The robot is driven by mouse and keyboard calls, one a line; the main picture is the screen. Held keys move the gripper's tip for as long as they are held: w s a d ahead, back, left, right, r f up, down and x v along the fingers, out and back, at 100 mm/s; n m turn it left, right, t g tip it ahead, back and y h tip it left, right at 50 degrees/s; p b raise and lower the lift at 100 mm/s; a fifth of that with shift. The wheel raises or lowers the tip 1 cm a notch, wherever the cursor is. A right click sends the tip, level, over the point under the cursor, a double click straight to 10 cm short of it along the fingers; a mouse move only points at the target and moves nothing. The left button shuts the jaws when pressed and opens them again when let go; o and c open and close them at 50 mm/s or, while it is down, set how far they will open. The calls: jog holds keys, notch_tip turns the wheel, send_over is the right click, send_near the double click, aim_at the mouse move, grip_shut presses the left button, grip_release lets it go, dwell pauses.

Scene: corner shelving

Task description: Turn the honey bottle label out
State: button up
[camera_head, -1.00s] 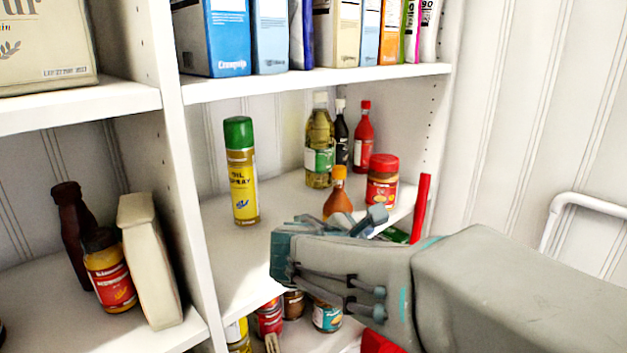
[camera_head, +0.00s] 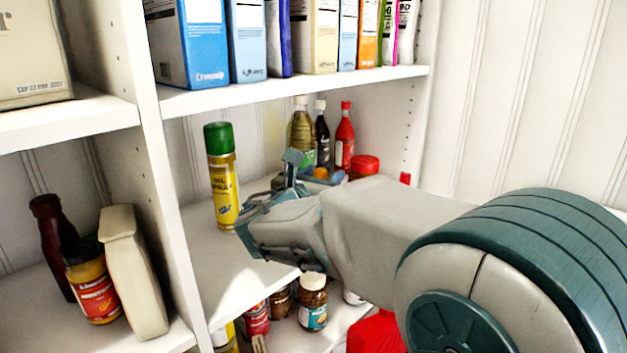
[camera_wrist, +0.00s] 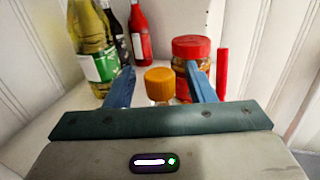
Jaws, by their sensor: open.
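The honey bottle appears to be the one with the orange cap (camera_wrist: 160,84), seen from above in the wrist view. Its cap lies between the two blue fingers of my gripper (camera_wrist: 160,73), which are apart with visible room on each side. The bottle's body is mostly hidden below the cap by my gripper, and I cannot see its label. In the head view my gripper (camera_head: 312,177) is over the middle shelf (camera_head: 205,255) and hides the bottle.
A red-lidded jar (camera_wrist: 193,50) stands close behind the right finger. An oil bottle (camera_wrist: 92,45), a dark bottle (camera_wrist: 114,35) and a red bottle (camera_wrist: 140,32) stand behind. A yellow spray can (camera_head: 223,185) stands left of my gripper. A shelf with boxes (camera_head: 290,90) is above.

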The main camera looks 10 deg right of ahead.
jog(key=shift+w+d, duration=0.4)
jog(key=shift+w, duration=0.15)
grip_shut()
jog(key=shift+f, duration=0.1)
jog(key=shift+n+t+y+b, duration=0.5)
jog(key=shift+n+y+b, duration=0.1)
jog(key=shift+y+b, duration=0.15)
jog(key=shift+w+a+n+t+y+b, duration=0.1)
jog(key=shift+n+t+y+b, duration=0.25)
jog(key=shift+y, duration=0.2)
jog(key=shift+n+y+b, duration=0.25)
jog(key=shift+y+b, duration=0.05)
jog(key=shift+b, duration=0.4)
jog(key=shift+a+n+t+y+b, duration=0.15)
jog(key=shift+n+t+y+b, duration=0.5)
jog(key=shift+y+b, duration=0.35)
